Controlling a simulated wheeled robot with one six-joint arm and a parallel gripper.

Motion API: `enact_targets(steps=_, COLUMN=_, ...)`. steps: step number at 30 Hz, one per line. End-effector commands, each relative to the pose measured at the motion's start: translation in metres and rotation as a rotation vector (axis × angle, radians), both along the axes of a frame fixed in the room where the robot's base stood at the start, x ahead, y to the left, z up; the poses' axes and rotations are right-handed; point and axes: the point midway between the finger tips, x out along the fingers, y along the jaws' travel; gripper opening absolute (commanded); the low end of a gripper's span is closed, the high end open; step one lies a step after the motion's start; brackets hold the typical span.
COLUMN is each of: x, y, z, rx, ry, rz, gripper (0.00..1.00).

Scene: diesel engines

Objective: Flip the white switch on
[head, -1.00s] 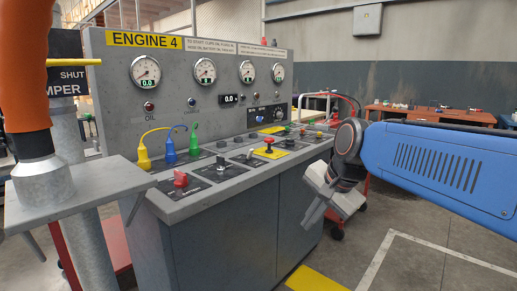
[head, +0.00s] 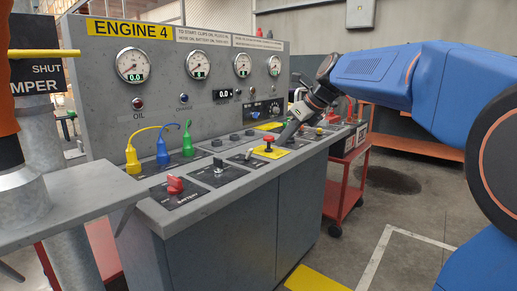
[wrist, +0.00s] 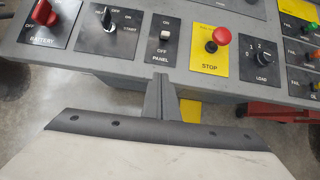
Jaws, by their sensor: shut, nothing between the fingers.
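The white switch (wrist: 165,36) sits on a small black plate marked ON, OFF and PANEL, between the START selector and the STOP button. In the wrist view its white lever lies between the ON and OFF labels; I cannot tell which way it is set. In the head view the switch plate (head: 247,157) is small. My gripper (wrist: 160,82) is shut and empty. In the wrist view its narrow fingertips point at the console's front edge, just below the PANEL plate and apart from the switch. In the head view my gripper (head: 287,136) reaches over the console top near the STOP button.
Left of the switch are a red battery knob (wrist: 42,14) and a black START selector (wrist: 106,18). To the right are the red STOP button (wrist: 218,39) on yellow and the LOAD dial (wrist: 264,54). A red cart (head: 345,185) stands beside the console.

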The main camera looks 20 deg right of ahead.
Motion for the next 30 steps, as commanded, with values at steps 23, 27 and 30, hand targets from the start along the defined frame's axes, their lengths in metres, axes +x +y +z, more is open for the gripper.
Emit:
enact_targets(steps=23, x=0.022, y=0.012, z=-0.025, rx=0.022, ry=0.011, rz=-0.023, gripper=0.00)
enact_targets(steps=27, x=0.035, y=0.022, z=-0.044, rx=0.022, ry=0.012, rz=-0.023, gripper=0.00)
enact_targets(steps=30, x=0.043, y=0.029, z=-0.058, rx=0.022, ry=0.012, rz=-0.021, gripper=0.00)
